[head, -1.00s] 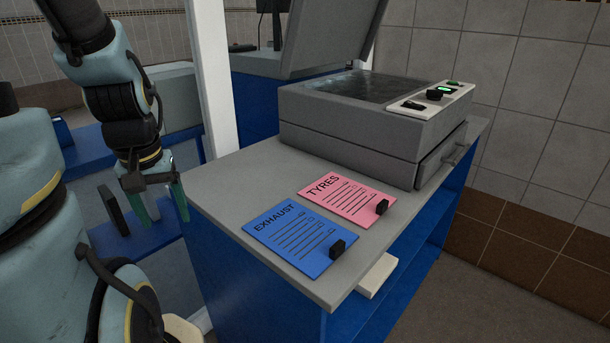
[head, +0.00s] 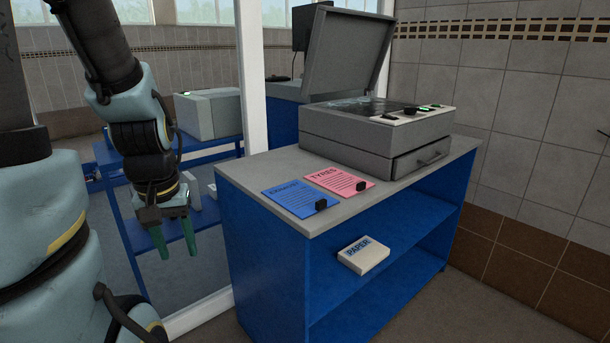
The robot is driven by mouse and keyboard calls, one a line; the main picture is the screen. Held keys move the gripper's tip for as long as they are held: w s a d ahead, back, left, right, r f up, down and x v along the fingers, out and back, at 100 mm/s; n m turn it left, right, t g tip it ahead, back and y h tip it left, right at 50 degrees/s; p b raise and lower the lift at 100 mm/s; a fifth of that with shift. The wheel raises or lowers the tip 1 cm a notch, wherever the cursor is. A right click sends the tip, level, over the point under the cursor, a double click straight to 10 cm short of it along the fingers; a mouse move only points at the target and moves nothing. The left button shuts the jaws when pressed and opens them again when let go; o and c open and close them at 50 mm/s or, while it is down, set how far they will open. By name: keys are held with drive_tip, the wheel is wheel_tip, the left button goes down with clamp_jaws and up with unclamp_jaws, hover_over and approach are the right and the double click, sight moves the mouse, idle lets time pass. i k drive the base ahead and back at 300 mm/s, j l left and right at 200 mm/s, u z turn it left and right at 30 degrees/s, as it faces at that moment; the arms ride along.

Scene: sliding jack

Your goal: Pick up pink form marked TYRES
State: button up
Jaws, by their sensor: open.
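The pink form marked TYRES (head: 338,180) lies flat on the grey top of the blue cabinet, in front of the copier. A small black block (head: 361,186) sits at its near right corner. My gripper (head: 176,240) hangs fingers down at the left, its two green fingers apart with nothing between them. It is well to the left of the form, beyond the cabinet's left side and lower than the top.
A blue form marked EXHAUST (head: 296,198) with a black block lies left of the pink one. The grey copier (head: 375,135) stands behind with its lid raised. A PAPER pack (head: 364,256) lies on the cabinet shelf. A white post (head: 251,80) rises behind the cabinet's left end.

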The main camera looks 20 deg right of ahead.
sight(345, 185)
drive_tip(key=l+u, duration=0.1)
drive_tip(key=u, duration=1.75)
drive_tip(key=k+l+u, duration=0.3)
drive_tip(key=k+l, duration=1.05)
drive_tip(key=l, duration=0.15)
